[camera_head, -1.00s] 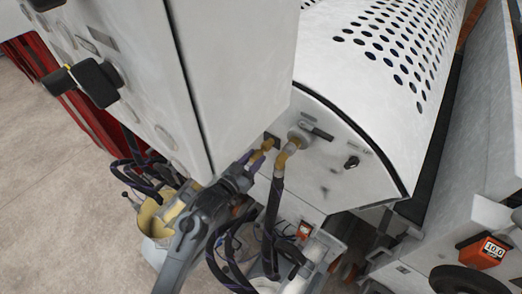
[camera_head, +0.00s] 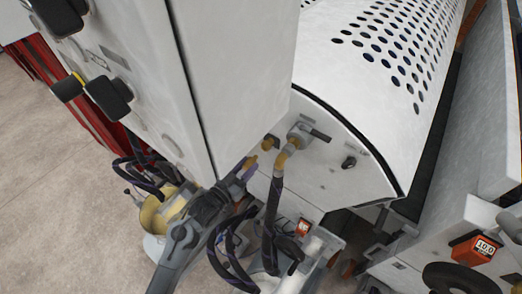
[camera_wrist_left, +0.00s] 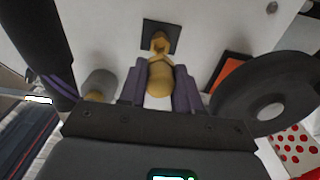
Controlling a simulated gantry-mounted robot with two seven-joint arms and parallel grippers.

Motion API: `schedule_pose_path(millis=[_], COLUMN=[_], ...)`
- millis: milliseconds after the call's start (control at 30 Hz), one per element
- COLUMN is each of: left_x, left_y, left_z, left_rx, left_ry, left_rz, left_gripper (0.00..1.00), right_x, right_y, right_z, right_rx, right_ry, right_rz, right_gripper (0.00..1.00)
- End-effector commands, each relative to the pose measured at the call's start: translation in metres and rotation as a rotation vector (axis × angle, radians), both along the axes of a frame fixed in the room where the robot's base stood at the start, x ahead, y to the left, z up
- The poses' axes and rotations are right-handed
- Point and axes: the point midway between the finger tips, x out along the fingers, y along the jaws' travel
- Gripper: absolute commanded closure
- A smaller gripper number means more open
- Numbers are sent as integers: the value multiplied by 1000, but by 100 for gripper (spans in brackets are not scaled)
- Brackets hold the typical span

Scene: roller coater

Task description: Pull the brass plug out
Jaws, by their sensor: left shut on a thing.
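The brass plug (camera_wrist_left: 160,78) sits between the purple fingers of my left gripper (camera_wrist_left: 160,92) in the left wrist view. The gripper is shut on it. Beyond it, a narrower brass part (camera_wrist_left: 160,43) sits at a dark square plate (camera_wrist_left: 161,34) on the white panel. In the head view my left gripper (camera_head: 247,168) is just below and left of the brass fitting (camera_head: 268,143) on the panel, with a small gap apparent. My right gripper is not in view.
A brass elbow with a dark hose (camera_head: 279,162) and a grey valve (camera_head: 300,135) are close to the right of the gripper. A white cabinet (camera_head: 235,85) stands above left. A yellowish bucket (camera_head: 152,215) and loose hoses lie below.

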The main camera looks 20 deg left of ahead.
Motion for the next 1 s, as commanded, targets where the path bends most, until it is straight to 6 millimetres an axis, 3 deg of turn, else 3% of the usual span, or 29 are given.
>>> schedule_pose_path(millis=[567, 1000], left_x=[-3, -23], left_y=[1, 8], left_z=[0, 1], left_rx=[0, 0], left_ry=[0, 1], left_rz=[0, 0], left_gripper=[100, 100], right_x=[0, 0], right_y=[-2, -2], right_z=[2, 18], right_rx=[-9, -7], right_ry=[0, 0], right_rz=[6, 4], right_gripper=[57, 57])
